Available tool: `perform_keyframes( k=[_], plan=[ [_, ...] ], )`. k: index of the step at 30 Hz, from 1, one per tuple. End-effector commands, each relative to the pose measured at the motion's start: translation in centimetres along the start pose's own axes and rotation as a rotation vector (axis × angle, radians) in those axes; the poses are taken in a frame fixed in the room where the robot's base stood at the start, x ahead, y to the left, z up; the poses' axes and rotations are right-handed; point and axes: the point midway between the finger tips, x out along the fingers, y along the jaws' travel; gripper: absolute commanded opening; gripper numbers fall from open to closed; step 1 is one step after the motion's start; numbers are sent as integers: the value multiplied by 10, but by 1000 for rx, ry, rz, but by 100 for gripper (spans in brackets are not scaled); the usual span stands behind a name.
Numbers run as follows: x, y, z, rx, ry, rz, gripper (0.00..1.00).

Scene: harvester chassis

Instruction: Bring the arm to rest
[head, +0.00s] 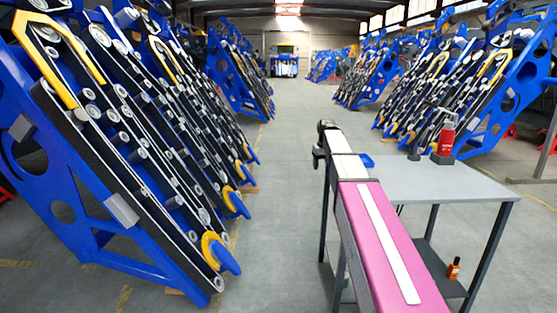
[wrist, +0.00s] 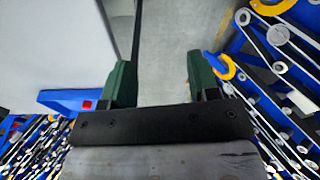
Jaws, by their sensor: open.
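My gripper (wrist: 161,72) shows in the wrist view with its two green fingers wide apart. Only grey floor shows between the fingers, so it is empty. In the head view my pink and white arm (head: 378,235) reaches forward from the bottom right, in front of the left side of a grey table. Its dark far end (head: 325,138) is near the table's far left corner. The fingers are too small to make out there.
Blue harvester chassis (head: 120,130) line both sides. The middle aisle is clear.

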Motion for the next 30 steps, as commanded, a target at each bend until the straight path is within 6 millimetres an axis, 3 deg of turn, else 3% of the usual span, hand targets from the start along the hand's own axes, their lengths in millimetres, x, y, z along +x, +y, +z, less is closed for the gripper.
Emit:
perform_keyframes(
  k=[8, 11, 21, 30],
  plan=[
    [57, -9, 52, 30, -23, 1, 55],
    [86, -14, 82, 46, -36, 1, 55],
    [186, -38, 213, 116, -85, 7, 55],
    [240, -58, 324, 170, -124, 16, 55]
  ],
)
